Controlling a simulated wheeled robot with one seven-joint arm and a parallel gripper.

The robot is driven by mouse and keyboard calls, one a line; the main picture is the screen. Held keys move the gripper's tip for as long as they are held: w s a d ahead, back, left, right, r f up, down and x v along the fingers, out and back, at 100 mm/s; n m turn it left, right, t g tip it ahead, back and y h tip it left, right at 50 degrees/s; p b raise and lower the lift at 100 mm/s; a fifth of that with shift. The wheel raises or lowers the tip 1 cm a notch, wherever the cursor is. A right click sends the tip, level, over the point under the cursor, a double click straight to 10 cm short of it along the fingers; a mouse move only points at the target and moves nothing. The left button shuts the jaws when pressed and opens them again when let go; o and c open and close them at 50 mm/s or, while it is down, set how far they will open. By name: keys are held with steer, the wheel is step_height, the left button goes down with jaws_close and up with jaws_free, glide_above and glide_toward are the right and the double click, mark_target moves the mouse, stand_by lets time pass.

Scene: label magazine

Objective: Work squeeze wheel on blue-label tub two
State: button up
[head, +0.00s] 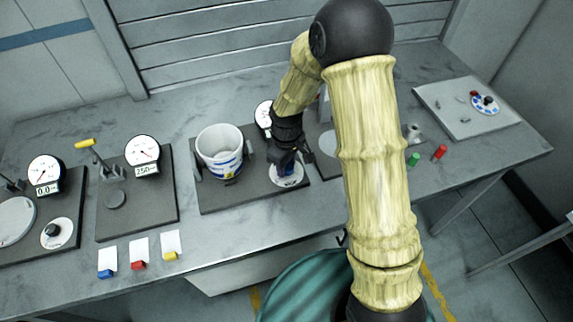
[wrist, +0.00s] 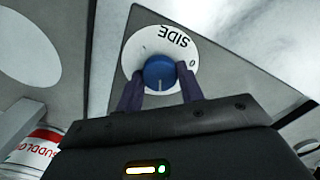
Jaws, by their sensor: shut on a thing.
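A blue squeeze wheel knob (wrist: 160,72) sits on a white dial (wrist: 136,48) marked "SIDE" and "0" in the wrist view. My gripper (wrist: 160,88) is shut on the knob, with a dark finger on either side. In the head view my gripper (head: 286,160) is over the white dial (head: 291,181) and hides much of the knob. A white open tub (head: 219,141) with blue bands and a small yellow mark stands upright on a dark plate (head: 222,202), left of my gripper, between two grey side pads. A white tub (wrist: 38,150) with a red label shows at the wrist view's lower left.
A gauge reading 250 (head: 143,150) and another reading 0.0 (head: 46,170) stand to the left. Blue, red and yellow blocks with white cards (head: 138,246) lie along the front edge. Green and red cylinders (head: 439,152) and a grey board (head: 468,107) are at right.

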mark_target(287, 166)
steer(key=m, duration=0.5)
steer(key=shift+m+b, duration=0.3)
steer(key=shift+b, duration=0.05)
steer(key=m, duration=0.5)
steer(key=shift+w, duration=0.1)
steer(key=shift+m, duration=0.3)
steer(key=o, duration=1)
step_height(287, 166, up, 18)
steer(key=shift+f+b, duration=0.25)
steer(key=shift+b, duration=0.35)
steer(key=shift+d, duration=0.1)
